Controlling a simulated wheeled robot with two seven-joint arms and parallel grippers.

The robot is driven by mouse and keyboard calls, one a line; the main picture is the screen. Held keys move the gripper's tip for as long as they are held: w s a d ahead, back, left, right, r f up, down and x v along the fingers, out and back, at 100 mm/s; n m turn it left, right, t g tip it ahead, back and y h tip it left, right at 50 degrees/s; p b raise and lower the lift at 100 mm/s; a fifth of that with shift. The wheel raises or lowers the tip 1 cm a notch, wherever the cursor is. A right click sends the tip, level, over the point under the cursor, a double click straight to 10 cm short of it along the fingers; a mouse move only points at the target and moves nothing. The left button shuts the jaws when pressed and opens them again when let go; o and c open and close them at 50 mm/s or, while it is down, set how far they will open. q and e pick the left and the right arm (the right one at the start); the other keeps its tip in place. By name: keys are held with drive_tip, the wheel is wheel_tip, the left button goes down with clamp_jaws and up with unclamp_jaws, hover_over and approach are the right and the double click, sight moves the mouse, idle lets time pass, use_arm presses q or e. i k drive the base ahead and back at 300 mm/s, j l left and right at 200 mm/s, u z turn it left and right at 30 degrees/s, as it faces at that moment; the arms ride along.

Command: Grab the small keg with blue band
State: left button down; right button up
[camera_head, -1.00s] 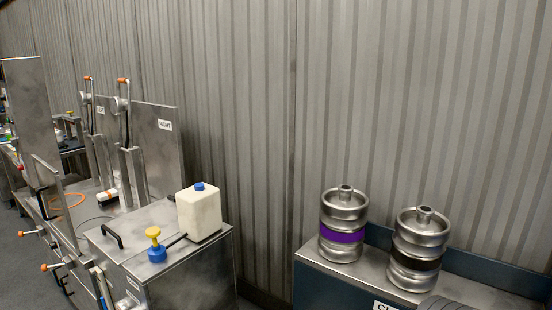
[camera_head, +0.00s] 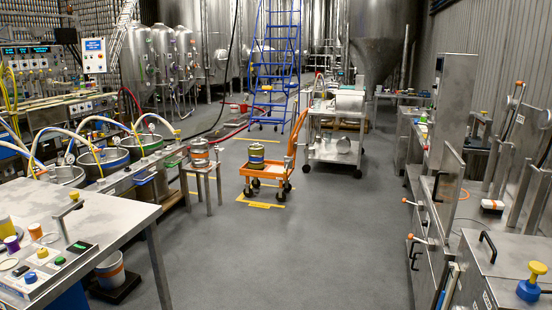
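A small steel keg (camera_head: 257,156) stands upright on the orange cart in the middle distance. It has a coloured band that looks blue with some yellow, but it is too small to be sure. Another small keg (camera_head: 199,152) with an orange-brown band stands on a small metal stool to its left. Neither of my grippers is in view.
The orange cart (camera_head: 265,178) stands on open grey floor (camera_head: 290,245). A steel table (camera_head: 75,235) is at the left front, steel benches (camera_head: 480,250) at the right. A white trolley (camera_head: 338,150) and blue stair ladder (camera_head: 276,60) stand further back.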

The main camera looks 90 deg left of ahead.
sight(256, 151)
drive_tip(key=u, duration=3)
drive_tip(key=i, duration=6.1)
drive_tip(key=i+z, duration=0.2)
drive_tip(key=i, duration=0.25)
drive_tip(key=i+j+z, duration=0.15)
drive_tip(key=i, duration=0.3)
drive_tip(key=i+j+z, duration=0.2)
drive_tip(key=i, duration=0.25)
drive_tip(key=i+j+z, duration=0.2)
drive_tip(key=i, duration=0.25)
drive_tip(key=i+j+z, duration=0.55)
drive_tip(key=i+j, duration=0.05)
